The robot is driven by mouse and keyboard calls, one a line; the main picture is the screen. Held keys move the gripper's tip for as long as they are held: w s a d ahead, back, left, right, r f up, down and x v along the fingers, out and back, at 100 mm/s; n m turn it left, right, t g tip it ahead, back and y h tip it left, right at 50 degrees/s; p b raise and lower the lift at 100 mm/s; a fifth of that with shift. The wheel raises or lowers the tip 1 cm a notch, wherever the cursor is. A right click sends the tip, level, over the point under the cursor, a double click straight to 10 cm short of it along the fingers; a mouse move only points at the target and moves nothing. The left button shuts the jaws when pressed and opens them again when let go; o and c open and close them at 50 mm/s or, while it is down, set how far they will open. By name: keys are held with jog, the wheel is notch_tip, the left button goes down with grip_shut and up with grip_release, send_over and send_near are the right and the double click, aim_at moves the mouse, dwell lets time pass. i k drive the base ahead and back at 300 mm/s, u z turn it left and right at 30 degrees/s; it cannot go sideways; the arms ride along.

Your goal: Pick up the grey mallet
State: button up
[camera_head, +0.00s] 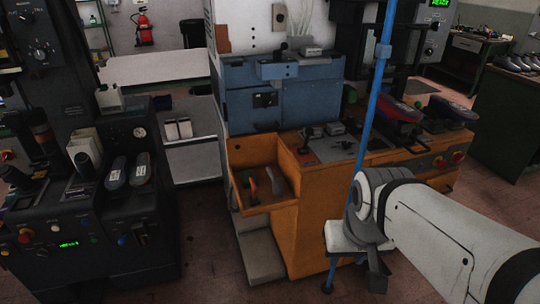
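An orange open tray (262,208) sticks out from the left front of the orange machine. In it, a small grey tool (279,181) leans near the right side; it may be the grey mallet, but it is too small to be sure. A tool with an orange-red part (253,188) lies to its left in the same tray. My white arm comes in from the lower right. My gripper (376,278) seems to be the dark part hanging below the arm's end, to the right of the tray and apart from it. Its fingers are not clear, so its opening cannot be read.
The orange machine (310,215) carries a blue cabinet (240,105) and dark shoes (400,130). A black machine (135,225) stands at left. Floor shows between the machines.

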aim_at(278, 184)
jog(key=z, duration=0.05)
jog(key=i, duration=1.5)
jog(key=u, duration=0.05)
